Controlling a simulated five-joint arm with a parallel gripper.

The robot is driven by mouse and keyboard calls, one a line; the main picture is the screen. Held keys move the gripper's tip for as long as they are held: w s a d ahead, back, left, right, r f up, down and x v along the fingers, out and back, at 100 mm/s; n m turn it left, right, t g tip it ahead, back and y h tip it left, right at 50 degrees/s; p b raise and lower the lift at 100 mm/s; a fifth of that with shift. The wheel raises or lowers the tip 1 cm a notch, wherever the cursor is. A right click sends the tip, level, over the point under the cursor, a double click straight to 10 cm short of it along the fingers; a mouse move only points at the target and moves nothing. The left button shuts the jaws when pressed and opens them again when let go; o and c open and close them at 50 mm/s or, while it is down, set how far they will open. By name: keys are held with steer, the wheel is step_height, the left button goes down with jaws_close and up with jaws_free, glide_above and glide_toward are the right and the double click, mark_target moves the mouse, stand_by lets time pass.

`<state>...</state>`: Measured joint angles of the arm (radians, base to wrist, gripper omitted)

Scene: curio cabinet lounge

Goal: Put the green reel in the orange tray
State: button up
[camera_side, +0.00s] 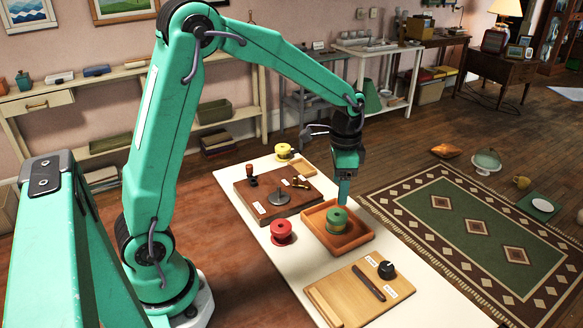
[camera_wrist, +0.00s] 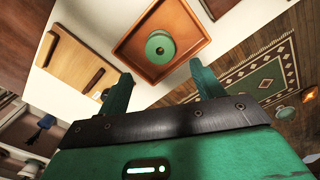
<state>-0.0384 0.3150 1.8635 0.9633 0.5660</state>
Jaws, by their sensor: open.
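The green reel (camera_side: 337,220) stands inside the orange tray (camera_side: 313,222) on the white table. In the wrist view the green reel (camera_wrist: 160,46) sits near the middle of the orange tray (camera_wrist: 196,48), apart from its walls. My gripper (camera_side: 343,198) is above the far side of the tray, close to the reel in the side view. In the wrist view my gripper (camera_wrist: 160,78) has its two fingers spread with nothing between them, and the reel lies beyond the fingertips.
A red reel (camera_side: 281,232) stands left of the tray. A yellow reel (camera_side: 284,151) is at the table's far end. A dark wooden board (camera_side: 262,218) with small tools lies behind the red reel. A light wooden board (camera_side: 347,299) with a black knob (camera_side: 386,269) lies in front of the tray.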

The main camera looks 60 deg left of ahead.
steer(key=shift+r, duration=1.65)
steer(key=s+r+n+t, duration=0.2)
steer(key=s+r+n, duration=0.1)
steer(key=s, duration=0.7)
steer(key=s+d+r+n+t, duration=0.1)
steer(key=s+r+n+t, duration=0.2)
steer(key=s, duration=0.7)
steer(key=shift+s+d+r+t, duration=0.2)
steer(key=shift+d+r+t, duration=0.1)
steer(key=shift+r, duration=0.85)
